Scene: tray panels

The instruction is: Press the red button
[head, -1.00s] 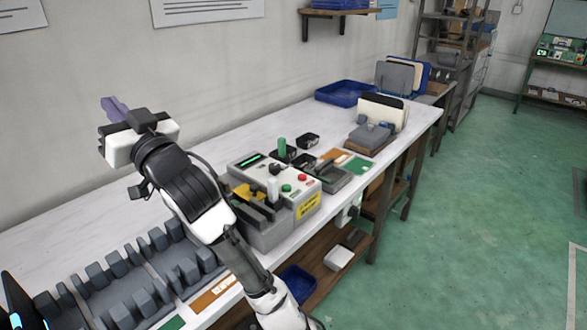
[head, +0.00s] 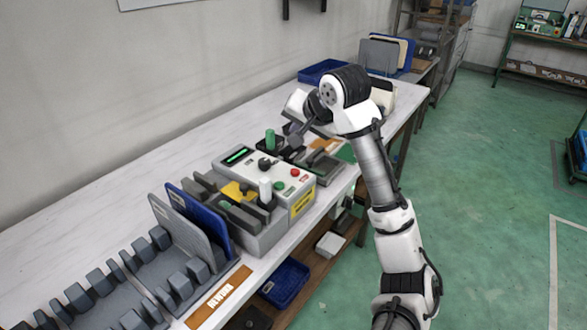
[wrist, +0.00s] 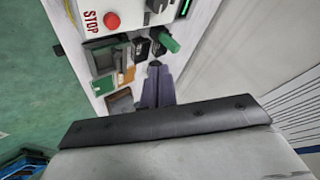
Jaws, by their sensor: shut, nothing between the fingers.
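In the wrist view the red button (wrist: 112,20) is clear, beside a STOP label (wrist: 90,20). My gripper (head: 296,140) is shut and empty, above the console's far side and near a green-topped post (head: 270,139). It is apart from the red button. In the wrist view my purple gripper fingers (wrist: 155,70) lie together, below the button in the picture.
A rack (head: 85,299) with a grey panel (head: 175,232) and a blue panel (head: 206,218) stands left of the console. A blue tray (head: 322,71) lies at the back. A white handle (head: 265,188) stands on the console. Bare table lies along the wall.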

